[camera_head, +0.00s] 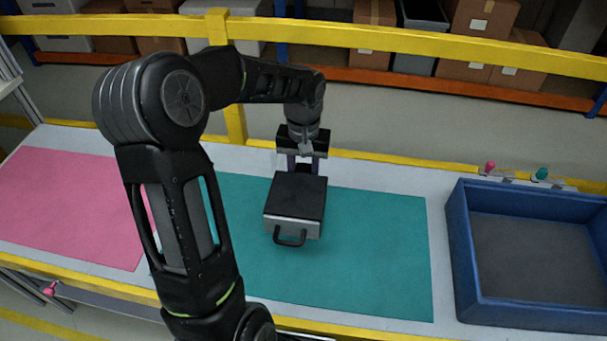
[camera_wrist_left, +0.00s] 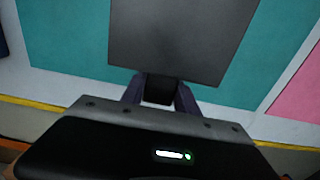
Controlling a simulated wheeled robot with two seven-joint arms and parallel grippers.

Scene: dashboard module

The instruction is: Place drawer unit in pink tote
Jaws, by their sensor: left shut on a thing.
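The drawer unit (camera_head: 296,199) is a box with a dark top, a light grey front and a dark handle facing the near side. It is over the teal mat in the head view; I cannot tell whether it touches the mat. My left gripper (camera_head: 306,166) reaches it from the far side and is shut on it. In the left wrist view the grey face of the drawer unit (camera_wrist_left: 180,35) is just beyond the fingers of my left gripper (camera_wrist_left: 160,92). No pink tote shows in these frames. My right gripper is not in view.
A pink mat (camera_head: 70,205) lies on the left of the table, and the teal mat (camera_head: 375,250) in the middle. A blue tote (camera_head: 530,312) with a grey floor stands at the right. A yellow rail (camera_head: 420,45) runs behind the table.

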